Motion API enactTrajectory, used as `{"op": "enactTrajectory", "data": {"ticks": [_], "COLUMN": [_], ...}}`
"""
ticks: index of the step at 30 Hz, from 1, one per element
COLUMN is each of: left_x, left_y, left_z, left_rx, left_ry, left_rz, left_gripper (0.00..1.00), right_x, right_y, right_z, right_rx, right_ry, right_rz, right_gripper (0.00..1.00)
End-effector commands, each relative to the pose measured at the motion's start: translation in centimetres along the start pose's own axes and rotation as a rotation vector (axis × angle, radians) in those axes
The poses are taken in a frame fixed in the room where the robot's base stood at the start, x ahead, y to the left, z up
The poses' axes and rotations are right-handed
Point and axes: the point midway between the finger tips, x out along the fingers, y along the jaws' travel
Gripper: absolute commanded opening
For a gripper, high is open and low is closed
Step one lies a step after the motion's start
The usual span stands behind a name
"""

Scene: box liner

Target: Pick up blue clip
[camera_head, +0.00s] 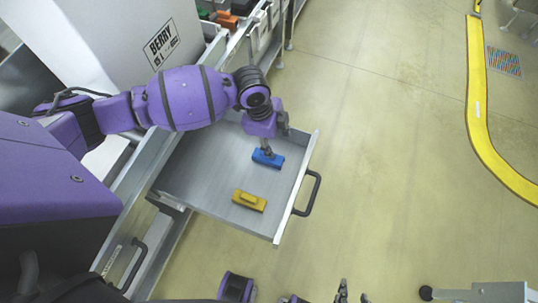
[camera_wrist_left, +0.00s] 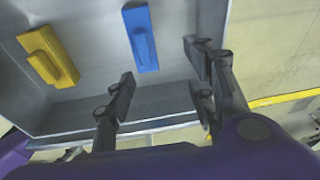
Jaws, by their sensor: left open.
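The blue clip (camera_head: 268,158) lies in an open grey drawer (camera_head: 205,165), near its right side. It also shows in the left wrist view (camera_wrist_left: 140,38), beyond the fingertips. My left gripper (camera_head: 267,146) is above the drawer, close over the blue clip in the head view. In the left wrist view my left gripper (camera_wrist_left: 165,82) is open, with nothing between its fingers; the clip shows apart from them. My right gripper (camera_head: 352,294) shows only in part at the bottom edge of the head view; its opening is unclear.
A yellow clip (camera_head: 249,200) lies in the same drawer, nearer its front; it shows in the wrist view (camera_wrist_left: 48,55). The drawer has raised walls and a dark handle (camera_head: 307,193). A white box marked BERRY (camera_head: 130,45) stands upper left. Open floor lies to the right.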

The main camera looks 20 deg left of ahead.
Motion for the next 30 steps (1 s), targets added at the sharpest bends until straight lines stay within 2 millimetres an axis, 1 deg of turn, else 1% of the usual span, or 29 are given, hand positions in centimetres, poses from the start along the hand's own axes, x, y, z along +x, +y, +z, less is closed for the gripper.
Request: {"op": "enactTrajectory", "data": {"ticks": [1,2,4,6,14,18,21,24,30], "left_x": [-0.1,-0.2,-0.2,0.3,3.2,5.5,6.7,7.2,7.2], "left_y": [0.4,0.7,1.0,1.3,1.6,2.0,2.0,2.1,2.0], "left_z": [1.1,1.5,2.0,2.2,2.2,2.3,2.4,2.4,2.4], "left_rx": [0.031,0.045,0.065,0.070,0.068,0.068,0.067,0.068,0.068], "left_ry": [-0.035,-0.047,-0.064,-0.069,-0.067,-0.067,-0.067,-0.066,-0.066], "left_rz": [0.040,0.060,0.089,0.100,0.097,0.097,0.096,0.094,0.093], "left_gripper": [0.50,0.50,0.50,0.50,0.50,0.50,0.50,0.50,0.50], "right_x": [0.2,0.2,0.2,0.3,0.4,0.5,0.6,0.6,0.5], "right_y": [0.2,0.3,0.4,0.4,0.2,0.2,0.2,0.1,0.1], "right_z": [0.0,0.0,0.0,0.0,0.1,0.4,0.6,0.7,0.8], "right_rx": [-0.006,-0.009,-0.012,-0.012,-0.010,-0.009,-0.009,-0.008,-0.008], "right_ry": [0.002,0.003,0.003,0.004,0.004,0.000,-0.003,-0.005,-0.006], "right_rz": [0.002,0.003,0.004,0.004,0.002,0.001,0.001,0.001,0.001], "right_gripper": [0.40,0.40,0.40,0.40,0.40,0.40,0.40,0.40,0.40]}}
